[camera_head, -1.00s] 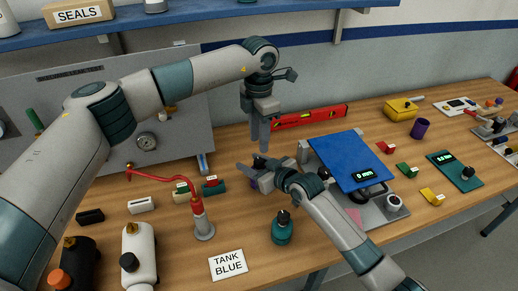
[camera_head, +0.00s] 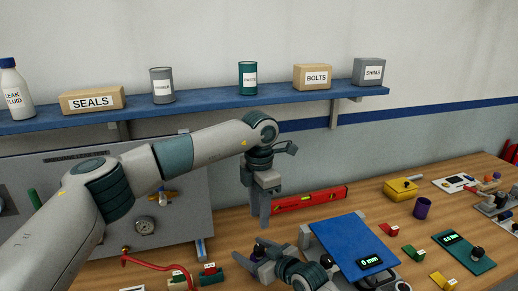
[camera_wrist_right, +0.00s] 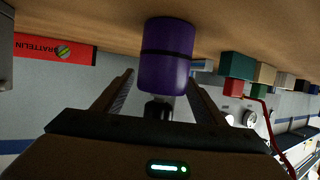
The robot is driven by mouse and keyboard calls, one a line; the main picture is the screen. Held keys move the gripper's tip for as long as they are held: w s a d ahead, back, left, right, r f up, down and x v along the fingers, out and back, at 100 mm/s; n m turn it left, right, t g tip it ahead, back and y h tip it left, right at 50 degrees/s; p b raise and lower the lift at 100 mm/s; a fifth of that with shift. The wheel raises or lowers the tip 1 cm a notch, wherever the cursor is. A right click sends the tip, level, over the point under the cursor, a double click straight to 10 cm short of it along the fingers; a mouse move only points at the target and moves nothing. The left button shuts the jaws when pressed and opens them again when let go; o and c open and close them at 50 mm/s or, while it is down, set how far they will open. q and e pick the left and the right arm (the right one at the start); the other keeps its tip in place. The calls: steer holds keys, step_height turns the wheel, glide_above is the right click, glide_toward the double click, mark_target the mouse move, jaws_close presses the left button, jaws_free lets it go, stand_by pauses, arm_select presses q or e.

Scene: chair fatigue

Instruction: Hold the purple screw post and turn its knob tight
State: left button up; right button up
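The purple screw post (camera_wrist_right: 167,58) shows large in the right wrist view as a purple cylinder with a dark band. Its black knob (camera_wrist_right: 158,108) points toward my right gripper. My right gripper (camera_wrist_right: 160,95) is open, its fingers on either side of the knob with visible gaps. In the head view a small part of the purple post (camera_head: 257,256) shows at my right gripper (camera_head: 253,252), which hides most of it. My left gripper (camera_head: 260,214) hangs above, fingers down and close together, apart from the post; whether they are shut is unclear.
A red level (camera_head: 310,200) lies behind the grippers. A blue panel (camera_head: 350,244) is just right of my right gripper. A purple cup (camera_head: 422,208) and yellow box (camera_head: 400,189) stand farther right. A grey panel (camera_head: 165,212) and red hose (camera_head: 150,262) are left.

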steer(key=v, duration=1.2)
steer(key=shift+r, duration=0.1)
stand_by(0.4)
